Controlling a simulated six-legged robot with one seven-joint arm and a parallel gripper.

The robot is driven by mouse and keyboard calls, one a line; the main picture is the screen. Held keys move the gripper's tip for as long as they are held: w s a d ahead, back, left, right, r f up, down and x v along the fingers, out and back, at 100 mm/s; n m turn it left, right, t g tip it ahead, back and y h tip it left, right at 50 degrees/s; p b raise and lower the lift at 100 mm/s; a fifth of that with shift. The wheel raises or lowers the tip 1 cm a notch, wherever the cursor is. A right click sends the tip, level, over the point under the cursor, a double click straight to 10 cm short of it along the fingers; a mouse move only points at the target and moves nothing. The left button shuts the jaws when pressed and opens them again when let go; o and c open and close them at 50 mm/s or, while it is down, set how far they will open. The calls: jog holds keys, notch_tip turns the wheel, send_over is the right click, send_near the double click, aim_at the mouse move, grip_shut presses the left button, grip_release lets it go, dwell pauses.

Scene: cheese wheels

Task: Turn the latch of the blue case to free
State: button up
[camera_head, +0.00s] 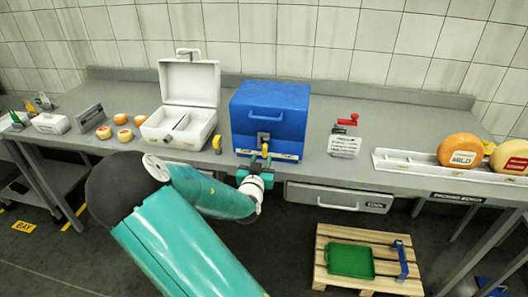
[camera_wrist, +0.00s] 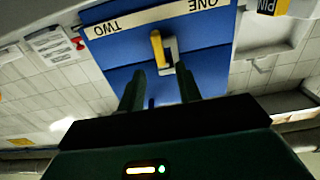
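The blue case (camera_head: 269,112) stands closed on the grey counter, with its handle near the top of its front. Its yellow latch (camera_head: 265,150) is low on the front, by a grey plate (camera_head: 263,138). In the wrist view the latch (camera_wrist: 157,48) is a yellow bar beside the grey plate (camera_wrist: 171,52), near the lettered strip "ONE" and "TWO" (camera_wrist: 150,18). My gripper (camera_head: 260,161) is in front of the latch. In the wrist view its two dark fingers (camera_wrist: 160,72) are apart with nothing held between them. The latch shows just beyond the fingertips; contact cannot be told.
An open white case (camera_head: 182,120) stands left of the blue case, with a small yellow piece (camera_head: 217,143) between them. A sign (camera_head: 344,146) and a red-handled item (camera_head: 347,120) are to the right. Cheese wheels (camera_head: 460,150) sit on a white rack. A drawer (camera_head: 338,197) is below.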

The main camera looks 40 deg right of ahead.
aim_at(264, 150)
jog(key=x, duration=0.5)
jog(key=shift+w+d, duration=0.15)
jog(key=shift+d, duration=0.05)
grip_shut()
